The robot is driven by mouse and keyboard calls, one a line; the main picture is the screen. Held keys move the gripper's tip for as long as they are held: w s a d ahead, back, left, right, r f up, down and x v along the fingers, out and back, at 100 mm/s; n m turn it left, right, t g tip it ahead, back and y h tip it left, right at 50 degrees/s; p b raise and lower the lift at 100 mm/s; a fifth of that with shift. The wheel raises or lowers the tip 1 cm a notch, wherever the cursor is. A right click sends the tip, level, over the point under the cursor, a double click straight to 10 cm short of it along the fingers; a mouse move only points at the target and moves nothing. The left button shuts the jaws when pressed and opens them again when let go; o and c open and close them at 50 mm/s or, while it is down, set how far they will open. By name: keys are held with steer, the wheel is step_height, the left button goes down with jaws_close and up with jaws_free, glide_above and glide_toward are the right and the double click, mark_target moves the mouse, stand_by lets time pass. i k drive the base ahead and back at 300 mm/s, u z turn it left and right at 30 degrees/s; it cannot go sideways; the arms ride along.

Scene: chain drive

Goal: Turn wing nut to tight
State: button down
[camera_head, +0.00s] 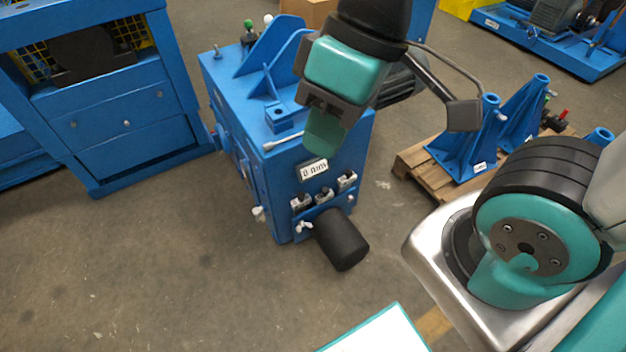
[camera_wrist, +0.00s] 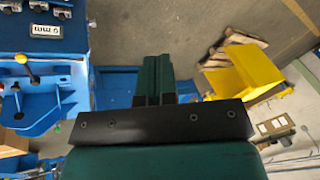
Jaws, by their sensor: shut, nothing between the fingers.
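A blue machine (camera_head: 262,170) stands in the middle of the head view. Its front face carries a "0 mm" label (camera_head: 313,170), a row of small metal clamps (camera_head: 324,195) and a black cylinder (camera_head: 343,240). A small pale winged part (camera_head: 304,228), which looks like a wing nut, sits left of the cylinder. Another pale knob (camera_head: 258,213) is on the machine's left side; I cannot tell which is the task's nut. My gripper (camera_head: 322,140) is shut and empty, above the label and apart from both parts. Its green fingers (camera_wrist: 153,80) are together in the wrist view.
A wooden pallet (camera_head: 408,170) with blue brackets (camera_head: 480,140) stands right of the machine. A larger blue frame (camera_head: 125,125) is at left. The wrist view shows a yellow bin (camera_wrist: 245,72) at right. The grey floor in front of the machine is mostly clear.

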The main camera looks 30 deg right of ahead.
mark_target(301, 224)
steer(key=z, duration=2.3)
steer(key=k, duration=0.65)
steer(key=u, duration=0.45)
